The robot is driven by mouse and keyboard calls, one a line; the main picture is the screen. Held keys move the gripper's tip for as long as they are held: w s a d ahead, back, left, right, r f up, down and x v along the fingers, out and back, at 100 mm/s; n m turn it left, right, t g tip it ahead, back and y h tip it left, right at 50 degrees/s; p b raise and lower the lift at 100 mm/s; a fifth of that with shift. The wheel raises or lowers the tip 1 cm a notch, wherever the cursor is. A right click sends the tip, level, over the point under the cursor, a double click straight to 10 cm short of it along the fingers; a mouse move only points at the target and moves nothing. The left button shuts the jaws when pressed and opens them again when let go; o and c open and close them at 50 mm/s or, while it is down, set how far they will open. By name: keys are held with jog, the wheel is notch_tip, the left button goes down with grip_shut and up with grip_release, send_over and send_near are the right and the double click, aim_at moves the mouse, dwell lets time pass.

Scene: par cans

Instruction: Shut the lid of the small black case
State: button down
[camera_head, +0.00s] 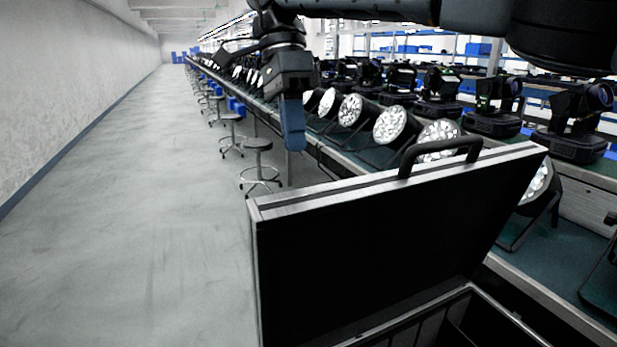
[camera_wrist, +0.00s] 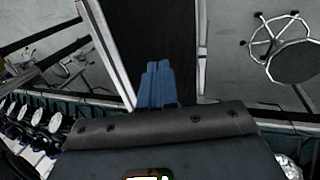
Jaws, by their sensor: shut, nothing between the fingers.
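The black case stands open at the lower right of the head view. Its lid (camera_head: 385,250) is raised and tilted, with silver edges and a black handle (camera_head: 440,152) on the top edge. Part of the case's base (camera_head: 440,315) shows below, cut off by the frame. My gripper (camera_head: 293,146) has blue fingers pointing down, above the lid's upper left edge in the picture. The fingers are together and empty. In the wrist view, my gripper (camera_wrist: 158,68) is in front of a black panel with silver edges, which looks like the lid (camera_wrist: 160,25). I cannot tell if they touch.
A long bench (camera_head: 350,160) carries a row of par cans (camera_head: 390,125) and other stage lights (camera_head: 490,105) behind the case. Several round stools (camera_head: 257,145) stand along it. The grey floor (camera_head: 130,220) at left is clear up to the wall (camera_head: 70,90).

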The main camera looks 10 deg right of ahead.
jog(key=s+d+f+p, duration=0.1)
jog(key=s+f+p, duration=0.1)
jog(key=s+f, duration=0.3)
jog(key=shift+s+d+f, duration=0.15)
jog(key=shift+d+f, duration=0.1)
jog(key=shift+d, duration=0.1)
dwell(0.4)
